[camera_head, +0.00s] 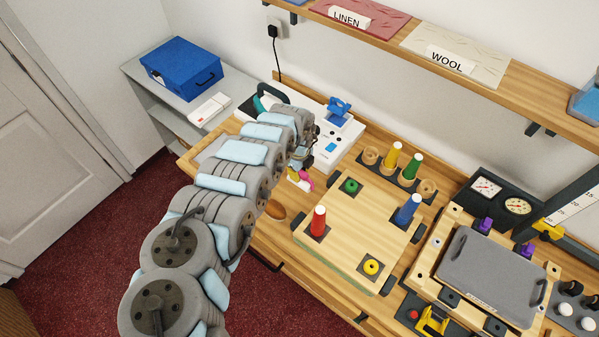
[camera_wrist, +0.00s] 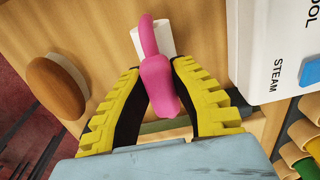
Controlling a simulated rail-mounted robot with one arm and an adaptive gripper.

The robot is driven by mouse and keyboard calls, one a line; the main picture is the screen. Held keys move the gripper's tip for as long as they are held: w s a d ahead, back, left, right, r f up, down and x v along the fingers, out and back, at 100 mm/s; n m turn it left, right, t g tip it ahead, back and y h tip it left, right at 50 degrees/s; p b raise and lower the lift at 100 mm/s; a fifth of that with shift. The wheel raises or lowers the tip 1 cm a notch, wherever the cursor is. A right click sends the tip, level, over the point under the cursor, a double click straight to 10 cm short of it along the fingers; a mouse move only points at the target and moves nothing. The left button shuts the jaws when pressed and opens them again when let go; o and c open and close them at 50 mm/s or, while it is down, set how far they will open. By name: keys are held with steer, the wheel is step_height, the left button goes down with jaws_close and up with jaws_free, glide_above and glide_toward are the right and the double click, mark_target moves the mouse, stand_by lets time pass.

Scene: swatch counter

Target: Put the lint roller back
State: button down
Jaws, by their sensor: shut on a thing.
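The lint roller has a pink handle and a white roll. In the wrist view its pink handle (camera_wrist: 161,85) lies between the two yellow-ribbed fingers of my gripper (camera_wrist: 157,72), which is shut on it. The white roll (camera_wrist: 163,38) shows beyond the fingertips. In the head view the pink handle (camera_head: 305,180) shows just below my gripper (camera_head: 300,161), by the front of the white steam unit. My wrist partly hides the gripper there. I cannot tell whether the roller touches the counter.
A brown wooden oval (camera_wrist: 55,88) lies left of my gripper on the counter. The white steam unit (camera_wrist: 268,50) is close on the right. A pale board (camera_head: 335,248) with coloured spools and a rack of spools (camera_head: 398,172) stand to the right in the head view.

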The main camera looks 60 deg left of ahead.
steer(key=shift+f, duration=0.15)
steer(key=c, duration=1)
jaws_free()
steer(key=shift+c, duration=0.2)
steer(key=shift+a+r, duration=0.1)
steer(key=shift+r, duration=2.1)
step_height(320, 180, up, 8)
steer(key=shift+d, duration=0.2)
